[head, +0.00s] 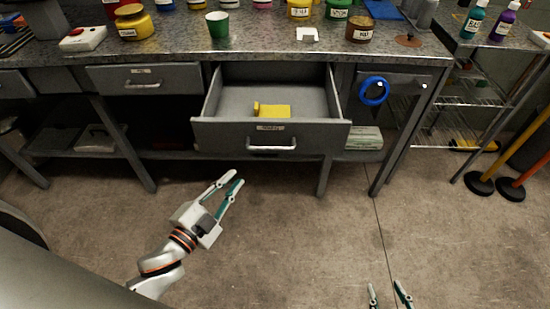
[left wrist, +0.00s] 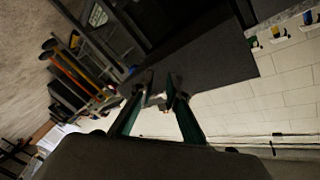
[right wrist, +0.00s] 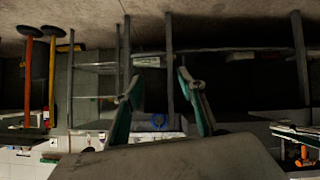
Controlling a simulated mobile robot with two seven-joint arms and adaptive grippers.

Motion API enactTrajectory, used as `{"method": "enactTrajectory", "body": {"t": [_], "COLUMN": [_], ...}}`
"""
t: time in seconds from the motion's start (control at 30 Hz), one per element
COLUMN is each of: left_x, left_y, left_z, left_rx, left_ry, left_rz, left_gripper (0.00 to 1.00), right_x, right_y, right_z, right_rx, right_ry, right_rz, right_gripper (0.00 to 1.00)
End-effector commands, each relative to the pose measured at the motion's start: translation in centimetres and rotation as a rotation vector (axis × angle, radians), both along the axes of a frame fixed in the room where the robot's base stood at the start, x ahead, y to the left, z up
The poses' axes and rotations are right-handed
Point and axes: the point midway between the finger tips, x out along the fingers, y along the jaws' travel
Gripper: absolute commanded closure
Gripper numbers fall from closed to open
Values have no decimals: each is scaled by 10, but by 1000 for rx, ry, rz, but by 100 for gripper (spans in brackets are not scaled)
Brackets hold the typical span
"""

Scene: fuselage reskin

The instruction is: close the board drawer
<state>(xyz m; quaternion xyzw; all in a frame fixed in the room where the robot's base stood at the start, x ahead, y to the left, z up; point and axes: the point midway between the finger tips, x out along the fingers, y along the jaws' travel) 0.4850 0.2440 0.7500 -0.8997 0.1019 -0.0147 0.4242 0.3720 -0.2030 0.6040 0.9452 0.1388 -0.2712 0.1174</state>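The board drawer (head: 225,135) is a grey drawer pulled out of the workbench, with a label and a silver bar handle (head: 271,147) on its front. A yellow object (head: 272,110) lies inside it. My left gripper (head: 230,178) is open and empty, in front of and below the drawer, to the left of its handle; it also shows open in the left wrist view (left wrist: 160,92). My right gripper (head: 387,290) is at the bottom edge of the head view, low and right of the drawer, open and empty; it also shows in the right wrist view (right wrist: 157,82).
A shut drawer (head: 143,79) is to the left. A blue ring (head: 373,91) hangs on the bench front at right. Cups and jars (head: 218,25) stand on the benchtop. A wire rack (head: 480,90) and posts (head: 520,150) are at right. The floor before the bench is clear.

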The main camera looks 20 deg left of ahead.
Motion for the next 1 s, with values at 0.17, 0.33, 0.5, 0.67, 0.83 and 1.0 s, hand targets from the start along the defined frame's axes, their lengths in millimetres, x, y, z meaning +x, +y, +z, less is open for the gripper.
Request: {"method": "enactTrajectory", "body": {"t": [0.17, 0.33, 0.5, 0.67, 0.83, 1.0], "left_x": [21, 28, 30, 40, 63, 84], "left_y": [-13, -29, -37, -43, -55, -67], "left_z": [27, 38, 42, 49, 56, 57], "left_rx": [326, 578, 701, 723, 721, 718], "left_ry": [-241, -387, -447, -463, -466, -462], "left_rz": [-124, -221, -265, -268, -266, -267], "left_gripper": [85, 85, 85, 85, 85, 85], "right_x": [-7, -9, -8, -5, -4, -6], "right_y": [0, 0, 0, -1, -2, -4], "right_z": [-30, -40, -41, -35, -30, -31], "right_rx": [-10, -17, -21, -24, -26, -29], "right_ry": [24, 32, 30, 20, 16, 21], "right_rz": [8, 14, 16, 16, 13, 12], "right_gripper": [60, 60, 60, 60, 60, 60]}}
